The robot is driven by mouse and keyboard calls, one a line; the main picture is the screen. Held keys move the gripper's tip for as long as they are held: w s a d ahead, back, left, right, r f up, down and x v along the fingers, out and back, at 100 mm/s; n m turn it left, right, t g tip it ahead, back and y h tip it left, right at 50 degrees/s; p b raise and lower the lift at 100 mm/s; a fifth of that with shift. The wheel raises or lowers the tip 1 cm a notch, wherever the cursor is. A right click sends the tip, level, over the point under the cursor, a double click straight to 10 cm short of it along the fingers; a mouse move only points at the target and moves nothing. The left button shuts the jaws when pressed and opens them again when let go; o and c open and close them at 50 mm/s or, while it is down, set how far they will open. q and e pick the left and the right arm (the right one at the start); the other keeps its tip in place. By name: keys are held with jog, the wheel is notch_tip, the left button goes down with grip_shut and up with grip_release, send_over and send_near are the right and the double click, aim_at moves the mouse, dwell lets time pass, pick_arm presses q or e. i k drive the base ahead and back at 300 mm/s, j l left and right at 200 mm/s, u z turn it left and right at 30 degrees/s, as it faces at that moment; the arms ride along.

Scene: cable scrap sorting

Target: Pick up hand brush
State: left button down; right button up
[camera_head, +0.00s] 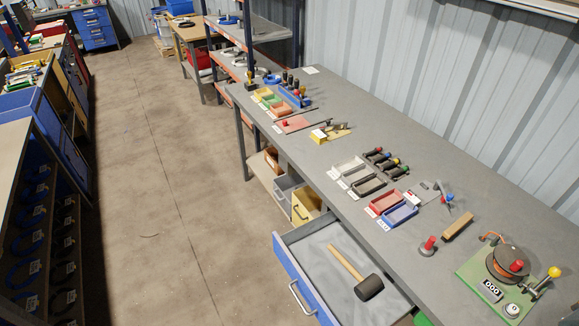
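What looks like the hand brush (459,225) is a short wooden bar with a darker underside. It lies flat on the grey workbench (340,103) at the right, at a slant. It stands between the blue tray and the green-based device, apart from both. Its bristles are hard to make out from above. Neither of my grippers is in view.
An open drawer (289,271) with a rubber mallet (369,287) juts out at the bench front. A red-knobbed metal piece (428,246) stands left of the brush. A green cable-winding device (477,281) stands right of it. Small trays (400,215) line the bench.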

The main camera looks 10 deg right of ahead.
aim_at(454, 229)
jog(key=z, duration=1.55)
